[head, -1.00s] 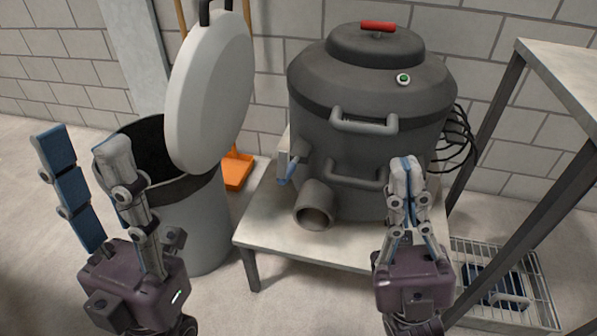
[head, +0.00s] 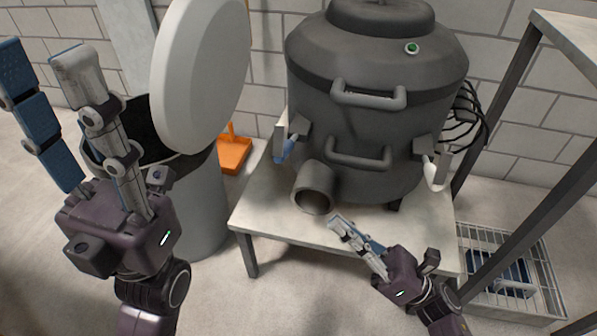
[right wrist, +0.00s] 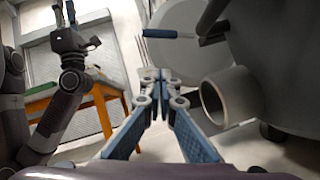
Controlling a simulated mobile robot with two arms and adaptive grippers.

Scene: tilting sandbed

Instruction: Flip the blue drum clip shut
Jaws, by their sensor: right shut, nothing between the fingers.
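The blue drum clip (head: 284,150) is on the left flank of the dark grey drum (head: 370,115), above the side spout. In the right wrist view, its blue handle (right wrist: 168,34) sticks out to the left from a dark bracket. My right gripper (head: 337,220) is shut and empty, low in front of the drum, below and right of the blue clip and apart from it. A white clip (head: 433,172) is on the drum's right flank. My left gripper (head: 44,68) is open, with its fingers spread in front of the bin at the left.
The drum stands on a low pale table (head: 262,212). Its spout (head: 314,188) juts forward near my right gripper. A grey bin (head: 195,210) with a raised white lid (head: 200,75) is left. A tall metal-legged table (head: 500,130) and wire basket (head: 520,280) are right.

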